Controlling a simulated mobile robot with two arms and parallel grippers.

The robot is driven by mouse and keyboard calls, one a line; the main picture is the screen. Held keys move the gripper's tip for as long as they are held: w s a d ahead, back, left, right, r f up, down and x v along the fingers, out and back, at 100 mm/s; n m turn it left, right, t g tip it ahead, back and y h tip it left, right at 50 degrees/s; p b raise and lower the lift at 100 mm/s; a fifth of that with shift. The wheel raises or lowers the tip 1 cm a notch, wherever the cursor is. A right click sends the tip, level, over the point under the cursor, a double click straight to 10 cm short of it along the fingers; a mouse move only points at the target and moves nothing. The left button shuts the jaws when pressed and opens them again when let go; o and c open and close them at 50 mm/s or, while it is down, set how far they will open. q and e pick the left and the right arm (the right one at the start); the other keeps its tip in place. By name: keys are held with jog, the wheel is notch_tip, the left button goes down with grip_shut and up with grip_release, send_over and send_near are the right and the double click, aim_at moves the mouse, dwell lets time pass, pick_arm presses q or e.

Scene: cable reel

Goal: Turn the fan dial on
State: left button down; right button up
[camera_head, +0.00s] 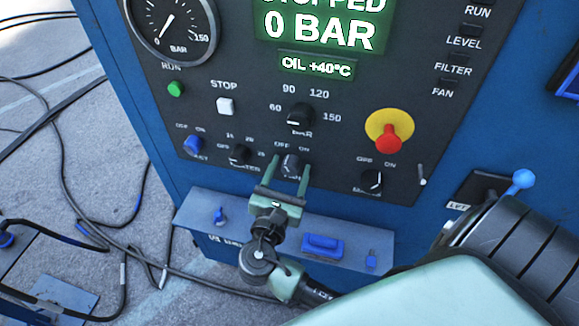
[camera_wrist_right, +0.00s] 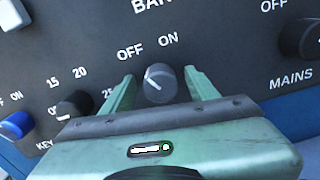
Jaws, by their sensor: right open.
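The fan dial (camera_head: 291,165) is a small dark round knob on the black panel, under the words OFF and ON. It also shows in the right wrist view (camera_wrist_right: 160,84), where its white pointer line slants up-left, toward OFF. My right gripper (camera_head: 288,167) is open, with one green finger on each side of the dial. In the right wrist view the fingers (camera_wrist_right: 158,76) flank the knob, with a visible gap on both sides. The label below the dial is mostly hidden by my gripper. My left gripper is not in view.
Beside the dial are a heater dial (camera_head: 240,154), a blue key switch (camera_head: 193,146) and the mains dial (camera_head: 371,181). A red stop button (camera_head: 387,138) on yellow sits up-right. A blue-grey ledge (camera_head: 356,244) juts out below. The display (camera_head: 325,24) reads STOPPED, 0 BAR.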

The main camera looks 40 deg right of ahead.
grip_shut()
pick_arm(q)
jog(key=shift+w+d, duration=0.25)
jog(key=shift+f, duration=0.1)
pick_arm(e)
jog(key=shift+m, duration=0.4)
jog(key=m+b, duration=0.1)
jog(key=m, duration=0.1)
jog(key=m+b, duration=0.1)
jog(key=m, duration=0.1)
jog(key=shift+f+m, duration=0.2)
jog(key=shift+m, duration=0.1)
jog(key=m+b, duration=0.2)
jog(key=m, duration=0.1)
jog(key=shift+d+f, duration=0.1)
pick_arm(q)
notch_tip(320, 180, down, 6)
jog(key=b, duration=0.2)
pick_arm(e)
jog(key=shift+s+m, duration=0.1)
jog(key=shift+m, duration=1.6)
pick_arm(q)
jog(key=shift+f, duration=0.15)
